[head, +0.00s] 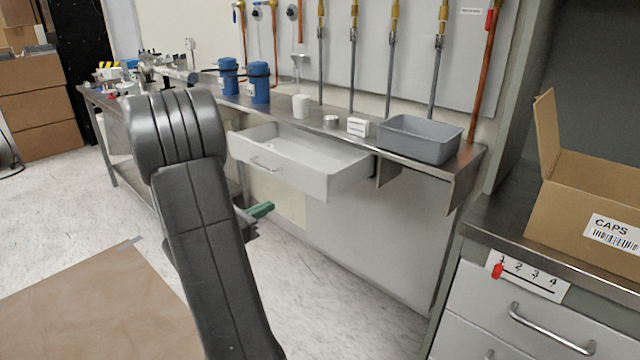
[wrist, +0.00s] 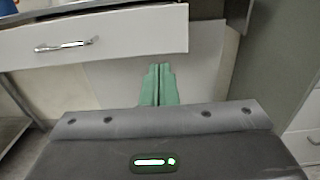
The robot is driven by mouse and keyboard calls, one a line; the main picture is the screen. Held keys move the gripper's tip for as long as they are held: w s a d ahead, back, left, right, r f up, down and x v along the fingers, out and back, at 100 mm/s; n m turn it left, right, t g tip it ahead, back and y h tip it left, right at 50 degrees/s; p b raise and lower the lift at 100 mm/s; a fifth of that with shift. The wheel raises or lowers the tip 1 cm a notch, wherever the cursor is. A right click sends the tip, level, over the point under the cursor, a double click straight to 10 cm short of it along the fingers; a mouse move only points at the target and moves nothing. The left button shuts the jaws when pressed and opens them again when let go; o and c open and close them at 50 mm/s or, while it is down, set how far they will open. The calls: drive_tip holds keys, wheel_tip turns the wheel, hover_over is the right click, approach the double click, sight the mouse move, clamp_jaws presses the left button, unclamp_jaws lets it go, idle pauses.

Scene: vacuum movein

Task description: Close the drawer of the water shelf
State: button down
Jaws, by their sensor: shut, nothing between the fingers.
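The drawer (head: 290,174) of the water shelf is pulled well out; its white box is open at the top and looks empty. Its front has a metal bar handle (head: 265,165). The shelf top (head: 350,138) is a steel counter along the wall. In the wrist view the drawer front (wrist: 130,38) and its handle (wrist: 66,46) are at the upper left. My gripper (wrist: 158,70) has green fingers that are together and empty, below and right of the handle in that view. In the head view its green fingertips (head: 262,210) show below the drawer, partly hidden by my arm.
A grey bin (head: 420,140), a white cup (head: 301,106) and blue containers (head: 259,82) stand on the counter. At the right is a cabinet (head: 500,310) with an open cardboard box (head: 585,190). The floor before the drawer is clear; brown sheet (head: 90,300) lies at the left.

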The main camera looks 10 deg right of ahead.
sight(312, 184)
drive_tip(key=b+x, duration=0.2)
drive_tip(key=x, duration=1.1)
drive_tip(key=shift+w+d+b, duration=0.15)
drive_tip(key=shift+d+b, duration=0.05)
drive_tip(key=shift+b, duration=0.1)
drive_tip(key=shift+w+d, duration=0.15)
drive_tip(key=x, duration=1.9)
drive_tip(key=shift+b, duration=0.3)
drive_tip(key=shift+d, duration=0.15)
drive_tip(key=shift+w+r, duration=0.1)
drive_tip(key=shift+r, duration=0.2)
